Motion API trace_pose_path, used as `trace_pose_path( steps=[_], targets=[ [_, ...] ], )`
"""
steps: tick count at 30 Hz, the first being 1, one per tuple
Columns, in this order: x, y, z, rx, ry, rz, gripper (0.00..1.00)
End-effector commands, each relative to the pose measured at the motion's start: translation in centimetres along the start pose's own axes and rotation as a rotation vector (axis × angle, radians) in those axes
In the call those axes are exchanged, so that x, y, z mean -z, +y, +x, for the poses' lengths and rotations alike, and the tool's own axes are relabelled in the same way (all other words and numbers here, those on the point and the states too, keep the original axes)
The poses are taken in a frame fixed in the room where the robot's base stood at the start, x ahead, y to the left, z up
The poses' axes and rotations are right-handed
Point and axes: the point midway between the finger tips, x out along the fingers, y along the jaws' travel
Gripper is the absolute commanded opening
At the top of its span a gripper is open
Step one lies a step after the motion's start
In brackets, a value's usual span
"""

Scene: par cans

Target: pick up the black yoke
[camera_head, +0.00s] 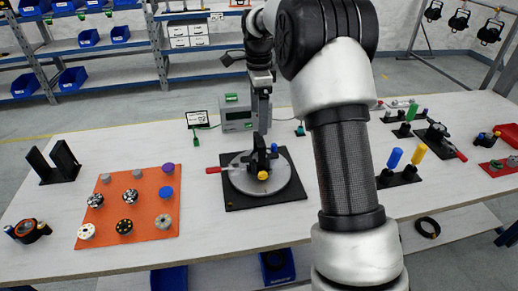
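A black U-shaped piece with two upright plates (66,160) stands at the table's left end; it looks like a yoke. A second black upright piece (260,157) stands on a grey round disc (286,185) in the middle, with blue and yellow knobs beside it. I cannot tell for certain which is the black yoke. My gripper (262,128) points down just above the disc's black piece, well right of the U-shaped piece. Its fingers are small and dark against that piece, so their opening and any contact are unclear.
An orange mat (142,212) with several knobs and discs lies left of the black base plate (243,204). A grey box (236,118) stands behind the disc. Blue and yellow cylinders on a black stand (398,178) are right of my arm. Bare table shows at front.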

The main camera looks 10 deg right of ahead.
Motion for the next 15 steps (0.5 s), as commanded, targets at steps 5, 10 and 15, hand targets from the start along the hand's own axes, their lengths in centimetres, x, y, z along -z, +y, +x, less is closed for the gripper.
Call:
trace_pose_path(
  steps=[5, 10, 15],
  targets=[
    [0.0, 0.1, 4.3, -0.003, -0.001, 0.001, 0.86],
    [0.0, 0.1, 7.2, -0.001, -0.001, -0.002, 0.86],
    [0.0, 0.1, 8.4, 0.0, -0.001, -0.002, 0.86]
  ],
)
